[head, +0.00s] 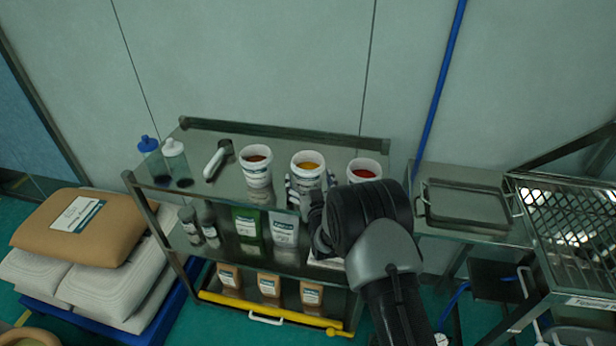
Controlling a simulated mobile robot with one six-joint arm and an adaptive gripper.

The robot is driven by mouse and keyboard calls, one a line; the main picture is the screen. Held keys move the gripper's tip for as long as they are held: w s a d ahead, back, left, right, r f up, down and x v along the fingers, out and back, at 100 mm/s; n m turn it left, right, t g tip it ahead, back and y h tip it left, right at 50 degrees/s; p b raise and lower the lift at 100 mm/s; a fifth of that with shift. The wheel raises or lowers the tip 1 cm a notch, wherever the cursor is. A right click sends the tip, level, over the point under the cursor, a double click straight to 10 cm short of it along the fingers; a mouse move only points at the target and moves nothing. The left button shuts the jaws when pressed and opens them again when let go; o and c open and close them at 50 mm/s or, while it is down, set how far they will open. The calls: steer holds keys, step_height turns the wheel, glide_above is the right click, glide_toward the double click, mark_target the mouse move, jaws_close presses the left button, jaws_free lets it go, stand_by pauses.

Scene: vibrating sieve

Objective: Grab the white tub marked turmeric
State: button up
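Three open white tubs stand in a row on the top shelf. The middle tub (307,166) holds yellow-orange powder, which fits turmeric, but its label is too small and covered to read. The left tub (256,168) holds brown powder and the right tub (363,168) holds red powder. My gripper (306,192) is at the front of the middle tub, over its lower part. My arm comes in from the lower right and hides much of the fingers. I cannot tell whether they touch the tub or are shut on it. The tub stands upright.
Bottles and bags fill the lower shelves of the metal rack (285,131). Right are a metal tray (466,205) and a mesh sieve (570,215). Sacks (85,225) are stacked left.

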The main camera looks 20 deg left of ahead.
steer(key=c, duration=1.1)
